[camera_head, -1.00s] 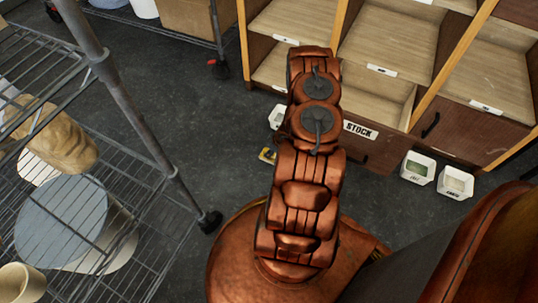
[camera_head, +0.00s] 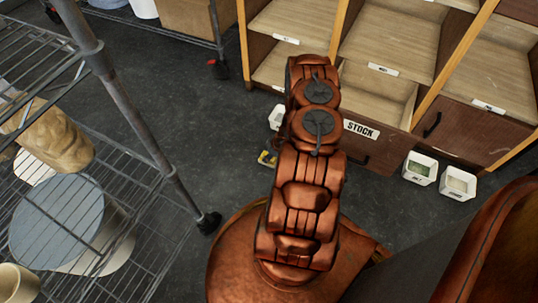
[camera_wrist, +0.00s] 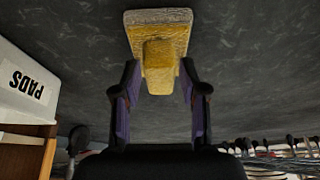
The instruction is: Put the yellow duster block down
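The yellow duster block (camera_wrist: 160,55) is in the upper middle of the wrist view, with a wide pale pad and a narrower yellow grip part. My gripper (camera_wrist: 160,84) has a dark purple finger on each side of the grip part, and the fingertips close in on its sides. The dark floor shows behind the block; I cannot tell how far it is from it. In the head view a small yellow patch (camera_head: 266,158) shows left of my arm, which hides my gripper there.
A wire rack (camera_head: 150,140) stands at the left. A wooden cabinet with a STOCK label (camera_head: 361,129) is behind my arm. White bins (camera_head: 420,168) stand on the floor at the right. A PADS bin (camera_wrist: 28,88) is at the left of the wrist view. Floor between rack and cabinet is clear.

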